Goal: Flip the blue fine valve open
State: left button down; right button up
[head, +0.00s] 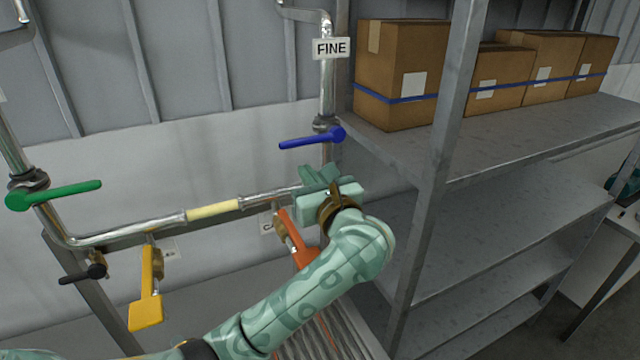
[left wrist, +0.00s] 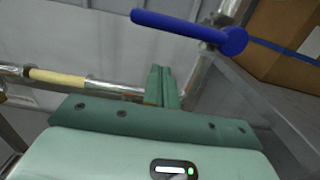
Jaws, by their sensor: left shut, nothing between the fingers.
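The blue fine valve handle (head: 312,138) sits on the vertical pipe below the FINE sign (head: 331,48). The handle lies roughly crosswise to the pipe, its long end pointing left. It also shows at the top of the left wrist view (left wrist: 190,27). My left gripper (head: 318,174) is shut and empty. It is just below the blue handle in the head view, apart from it as far as I can tell, and in front of the pipe. In the left wrist view its closed fingers (left wrist: 159,86) point up below the handle. My right gripper is not in view.
A green handle (head: 62,194), a yellow handle (head: 147,290), an orange handle (head: 296,240) and a small black handle (head: 84,274) are on the pipes. A metal shelf (head: 520,150) with cardboard boxes (head: 401,75) stands close on the right.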

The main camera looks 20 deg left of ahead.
aim_at(308, 141)
pick_arm(q)
notch_tip(308, 141, up, 3)
jog(key=shift+w+r+p, duration=0.1)
jog(key=shift+p, duration=0.5)
jog(key=shift+w, duration=0.1)
